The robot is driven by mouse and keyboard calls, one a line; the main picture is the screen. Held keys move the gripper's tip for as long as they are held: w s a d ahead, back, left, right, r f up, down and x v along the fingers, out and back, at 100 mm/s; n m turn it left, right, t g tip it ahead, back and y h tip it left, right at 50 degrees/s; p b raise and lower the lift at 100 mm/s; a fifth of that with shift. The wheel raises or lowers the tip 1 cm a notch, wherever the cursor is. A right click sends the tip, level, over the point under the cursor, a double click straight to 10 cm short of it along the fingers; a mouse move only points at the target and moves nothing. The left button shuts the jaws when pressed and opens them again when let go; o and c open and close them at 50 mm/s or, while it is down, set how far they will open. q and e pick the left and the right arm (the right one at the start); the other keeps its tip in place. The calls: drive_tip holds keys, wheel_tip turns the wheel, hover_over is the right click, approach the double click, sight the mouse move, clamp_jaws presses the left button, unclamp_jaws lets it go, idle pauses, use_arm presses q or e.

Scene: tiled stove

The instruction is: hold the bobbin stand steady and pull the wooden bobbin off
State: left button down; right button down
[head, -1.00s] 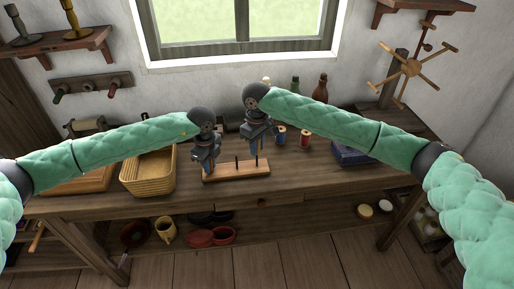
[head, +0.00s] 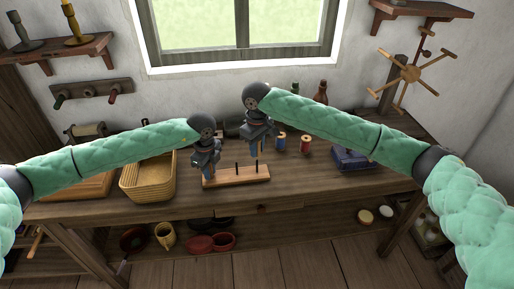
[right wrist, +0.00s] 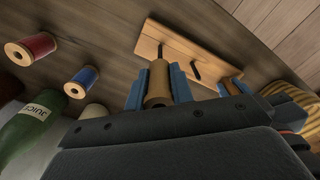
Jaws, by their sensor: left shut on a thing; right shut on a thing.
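The bobbin stand (head: 236,176) is a light wooden board with dark upright pegs on the bench. My left gripper (head: 208,177) is shut on the stand's left end. My right gripper (head: 254,151) is above the stand's right part. In the right wrist view its blue fingers are shut on the wooden bobbin (right wrist: 158,84), one on each side. A dark peg shows between the bobbin and the stand's board (right wrist: 172,42), so the bobbin is raised off the board. I cannot tell whether the peg tip is still inside it. The bobbin is mostly hidden in the head view.
A red spool (head: 305,144) and a blue spool (head: 281,143) stand behind and right of the stand. Bottles (head: 320,92) are near the window. A wicker basket (head: 148,182) is on the left, a blue box (head: 353,158) on the right. The bench front is clear.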

drive_tip(key=shift+r, duration=2)
use_arm(q)
drive_tip(key=c, duration=1.2)
unclamp_jaws()
wheel_tip(320, 180, up, 12)
drive_tip(key=shift+f, duration=0.1)
use_arm(e)
drive_tip(key=shift+s+f, duration=0.1)
